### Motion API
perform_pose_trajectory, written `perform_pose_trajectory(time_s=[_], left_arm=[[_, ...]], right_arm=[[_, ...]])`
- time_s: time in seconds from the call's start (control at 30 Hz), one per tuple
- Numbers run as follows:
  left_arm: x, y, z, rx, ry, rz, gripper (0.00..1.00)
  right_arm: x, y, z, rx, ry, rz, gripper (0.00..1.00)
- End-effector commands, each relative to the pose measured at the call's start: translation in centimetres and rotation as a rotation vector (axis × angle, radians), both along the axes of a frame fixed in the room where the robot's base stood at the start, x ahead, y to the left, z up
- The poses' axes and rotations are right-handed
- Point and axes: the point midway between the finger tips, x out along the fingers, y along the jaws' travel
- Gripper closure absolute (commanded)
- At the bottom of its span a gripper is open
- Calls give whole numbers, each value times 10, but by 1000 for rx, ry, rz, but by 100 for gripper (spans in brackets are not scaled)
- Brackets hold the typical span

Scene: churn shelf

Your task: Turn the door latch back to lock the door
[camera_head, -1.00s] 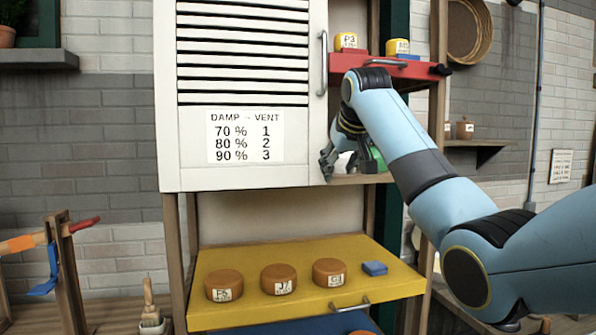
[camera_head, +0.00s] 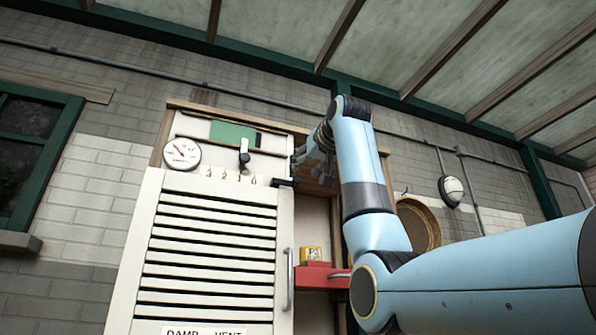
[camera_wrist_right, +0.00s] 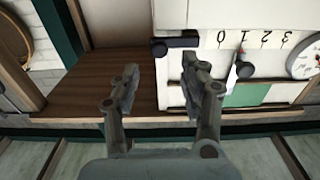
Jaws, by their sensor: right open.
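The door latch (camera_head: 283,183) is a small black bar at the top right corner of the white slatted door (camera_head: 206,250), lying roughly level. It also shows in the right wrist view (camera_wrist_right: 174,45), where the picture is upside down. My right gripper (camera_head: 306,161) is raised near the cabinet top, just above and to the right of the latch. In the wrist view its two fingers (camera_wrist_right: 160,78) are spread with nothing between them, and the latch lies just beyond the tip of one finger. I cannot tell if they touch. My left gripper is out of view.
Left of the latch are a black vent lever (camera_head: 244,158) by a row of numbers, a green panel (camera_head: 232,135) and a round gauge (camera_head: 181,153). Below the gripper, a red shelf (camera_head: 313,277) holds a yellow block (camera_head: 311,254). Roof beams run overhead.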

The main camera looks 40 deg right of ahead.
Motion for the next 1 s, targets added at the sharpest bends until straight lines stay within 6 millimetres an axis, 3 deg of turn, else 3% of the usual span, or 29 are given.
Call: perform_pose_trajectory(time_s=[0.1,0.3,0.67,1.0], left_arm=[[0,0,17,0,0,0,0],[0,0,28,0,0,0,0],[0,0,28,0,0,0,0],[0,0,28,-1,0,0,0]], right_arm=[[23,-6,4,1,4,0,56],[45,-11,2,0,1,0,56],[50,-12,-1,0,0,0,57],[50,-12,0,0,0,0,100]])
